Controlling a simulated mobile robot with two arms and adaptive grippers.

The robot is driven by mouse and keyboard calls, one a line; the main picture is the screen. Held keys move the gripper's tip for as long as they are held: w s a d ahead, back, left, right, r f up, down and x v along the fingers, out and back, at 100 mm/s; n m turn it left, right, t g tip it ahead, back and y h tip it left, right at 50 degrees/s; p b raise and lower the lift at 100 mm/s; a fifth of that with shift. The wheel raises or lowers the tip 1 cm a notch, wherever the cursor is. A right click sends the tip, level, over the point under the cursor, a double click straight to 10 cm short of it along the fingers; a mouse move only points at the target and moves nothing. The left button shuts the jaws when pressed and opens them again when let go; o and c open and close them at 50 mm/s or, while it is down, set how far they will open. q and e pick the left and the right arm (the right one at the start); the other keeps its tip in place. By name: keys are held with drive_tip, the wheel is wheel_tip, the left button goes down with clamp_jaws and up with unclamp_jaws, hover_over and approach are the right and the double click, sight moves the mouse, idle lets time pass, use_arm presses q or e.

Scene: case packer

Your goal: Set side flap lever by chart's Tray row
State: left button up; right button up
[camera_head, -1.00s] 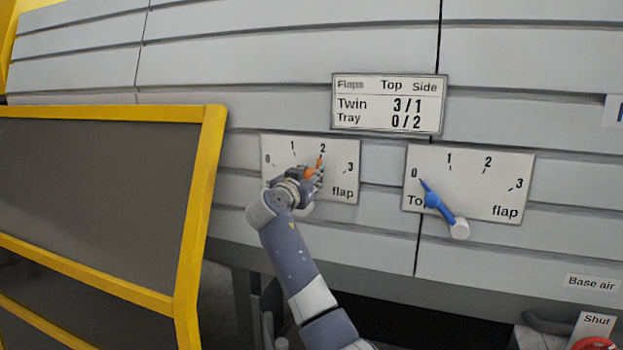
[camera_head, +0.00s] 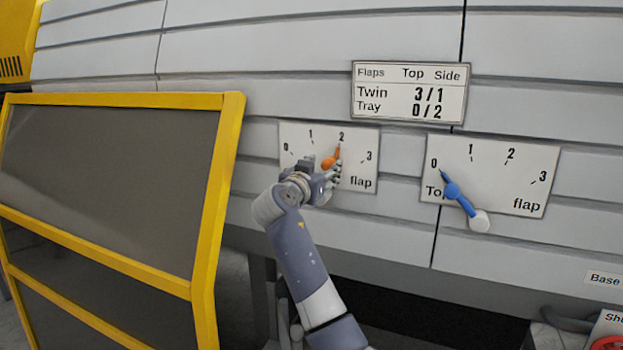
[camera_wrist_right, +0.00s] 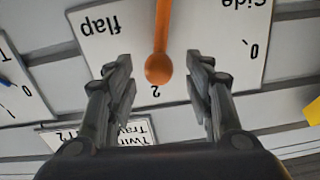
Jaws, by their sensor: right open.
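The orange side flap lever (camera_head: 330,161) is on the left scale plate (camera_head: 362,183), its tip at the 2 mark. My right gripper (camera_head: 333,178) is just in front of it and covers part of the plate. In the right wrist view, upside down, my right gripper (camera_wrist_right: 160,75) is open; the orange lever's round end (camera_wrist_right: 159,68) is between the fingers with gaps on both sides. The chart (camera_head: 409,92) above reads Tray 0/2 under Top and Side, and Twin 3/1. My left gripper is not in view.
The blue top flap lever (camera_head: 458,198) on the right plate (camera_head: 530,180) points at 0. A yellow-framed dark panel (camera_head: 231,150) stands at the left. Below right are a Base air label and a red part (camera_head: 607,343). The wall between the plates is clear.

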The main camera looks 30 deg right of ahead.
drive_tip(key=v, duration=0.8)
